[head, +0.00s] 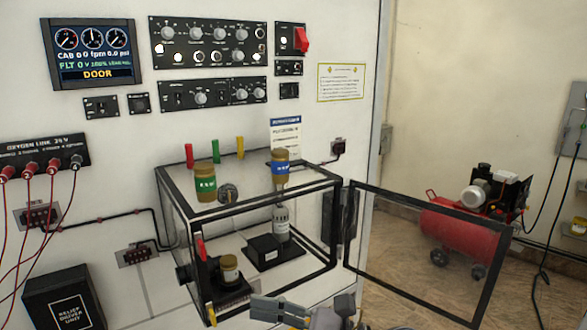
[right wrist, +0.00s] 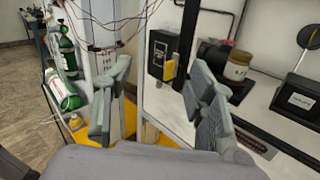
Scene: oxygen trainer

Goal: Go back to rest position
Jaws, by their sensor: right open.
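My right gripper (head: 314,310) shows at the bottom edge of the head view, just in front of the clear black-framed chamber (head: 172,212). In the right wrist view its two grey fingers stand wide apart with nothing between them (right wrist: 158,108). The chamber's framed door (head: 420,252) stands swung open to the right. Inside the chamber are a small gold-lidded jar (head: 229,268) at the front left and a grey cylinder (head: 281,222) by a black block (head: 262,250). My left gripper is not in view.
A control panel wall (head: 140,180) rises behind. A red compressor (head: 458,233) stands on the floor at right. The right wrist view shows green gas bottles (right wrist: 66,52) at left.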

